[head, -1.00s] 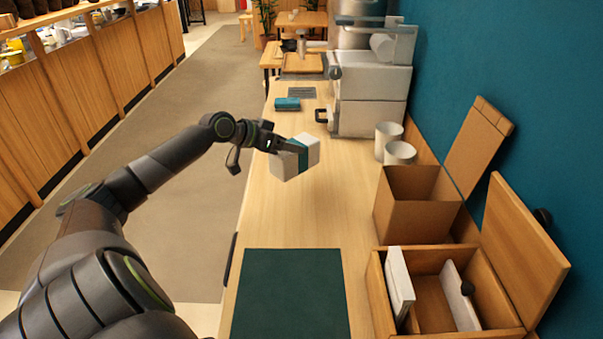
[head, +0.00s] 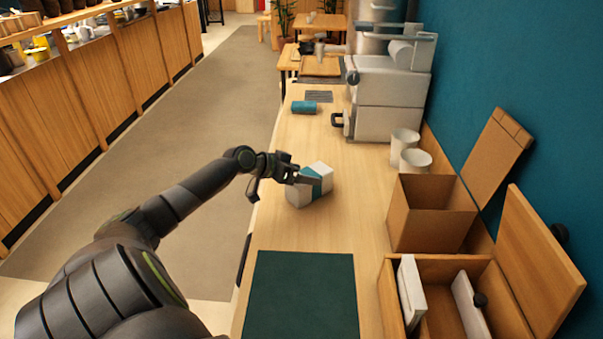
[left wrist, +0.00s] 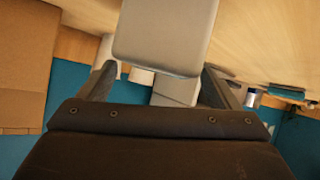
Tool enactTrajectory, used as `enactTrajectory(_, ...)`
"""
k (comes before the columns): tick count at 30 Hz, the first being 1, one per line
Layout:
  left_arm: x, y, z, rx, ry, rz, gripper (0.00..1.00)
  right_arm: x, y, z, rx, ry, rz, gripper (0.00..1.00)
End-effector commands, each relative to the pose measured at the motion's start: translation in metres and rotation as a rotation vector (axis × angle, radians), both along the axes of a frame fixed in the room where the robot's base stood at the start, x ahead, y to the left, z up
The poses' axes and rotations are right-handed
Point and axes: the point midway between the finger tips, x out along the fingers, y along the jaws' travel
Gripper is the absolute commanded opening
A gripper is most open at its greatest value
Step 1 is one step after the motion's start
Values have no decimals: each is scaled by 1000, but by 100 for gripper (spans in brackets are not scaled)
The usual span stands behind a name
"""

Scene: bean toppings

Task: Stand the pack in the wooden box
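The pack, a white carton with a teal band (head: 322,175), is in my left gripper (head: 308,180) above the counter's left side. It is tilted. In the left wrist view the pack (left wrist: 165,35) shows as a pale block between the two fingers. The wooden box (head: 447,270) stands at the lower right with its lid (head: 540,260) open. Inside it are a white upright slab (head: 410,285) on the left and another white slab (head: 470,308) with a dark knob. My left gripper is left of and beyond the box. My right gripper is not in view.
An open cardboard box (head: 420,230) stands just behind the wooden box. White cups (head: 415,160) and a coffee machine (head: 385,100) are further back. A teal packet (head: 304,107) lies on the counter. A dark green mat (head: 302,295) lies flat and bare in front.

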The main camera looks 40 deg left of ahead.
Motion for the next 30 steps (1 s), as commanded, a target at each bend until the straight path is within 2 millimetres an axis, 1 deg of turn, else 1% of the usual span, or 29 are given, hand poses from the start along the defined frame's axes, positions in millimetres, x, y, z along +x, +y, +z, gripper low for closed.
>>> enactTrajectory(8, 0, 0, 1, 1, 0, -1, 86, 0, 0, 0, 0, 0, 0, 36)
enactTrajectory(11, -3, 2, 2, 2, -1, 0, 86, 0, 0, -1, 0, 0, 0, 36)
enactTrajectory(14, -11, 5, 6, 5, 1, 0, 86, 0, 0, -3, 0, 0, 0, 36)
enactTrajectory(22, -42, 15, 24, 6, 5, -1, 86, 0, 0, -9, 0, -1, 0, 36)
enactTrajectory(27, -60, 21, 36, 6, 5, -1, 86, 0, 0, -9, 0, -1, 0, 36)
enactTrajectory(30, -70, 25, 43, 4, 5, -2, 86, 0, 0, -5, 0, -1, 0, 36)
